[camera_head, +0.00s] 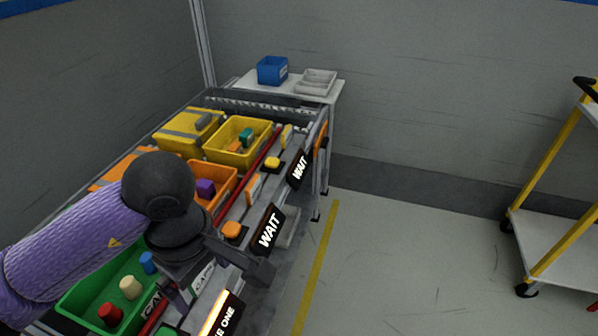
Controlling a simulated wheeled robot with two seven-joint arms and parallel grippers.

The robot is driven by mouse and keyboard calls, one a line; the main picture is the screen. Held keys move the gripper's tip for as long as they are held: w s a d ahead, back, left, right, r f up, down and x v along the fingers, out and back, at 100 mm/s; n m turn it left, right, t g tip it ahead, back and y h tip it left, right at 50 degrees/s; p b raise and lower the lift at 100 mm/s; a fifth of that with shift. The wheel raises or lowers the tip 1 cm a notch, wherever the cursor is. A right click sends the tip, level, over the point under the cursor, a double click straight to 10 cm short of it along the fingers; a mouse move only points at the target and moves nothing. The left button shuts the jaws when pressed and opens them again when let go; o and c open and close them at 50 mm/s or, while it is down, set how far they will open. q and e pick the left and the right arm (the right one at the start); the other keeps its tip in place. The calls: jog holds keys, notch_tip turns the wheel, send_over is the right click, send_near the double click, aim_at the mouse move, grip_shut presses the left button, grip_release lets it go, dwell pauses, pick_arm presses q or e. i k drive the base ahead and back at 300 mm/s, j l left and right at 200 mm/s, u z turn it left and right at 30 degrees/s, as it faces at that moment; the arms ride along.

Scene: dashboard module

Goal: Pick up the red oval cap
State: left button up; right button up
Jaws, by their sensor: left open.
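A red piece (110,313) that looks like the red cap stands in the green bin (75,297) at the lower left. Its exact outline is too small to tell. A cream piece (130,287) and a blue piece (148,262) stand beside it in the same bin. My left gripper (220,284) is open over the bench's front edge, to the right of the green bin and apart from the red piece. My left arm hides part of the bin. My right gripper is not in view.
An orange bin (222,198) with a purple piece (205,187) and a yellow bin (258,130) stand farther back. Black WAIT signs (268,230) line the bench front. A blue box (272,70) sits on the far white table (249,84). A yellow-framed cart (560,240) stands right; the floor between is clear.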

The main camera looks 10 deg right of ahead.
aim_at(112, 316)
jog(key=u, duration=1.4)
jog(key=k, duration=0.05)
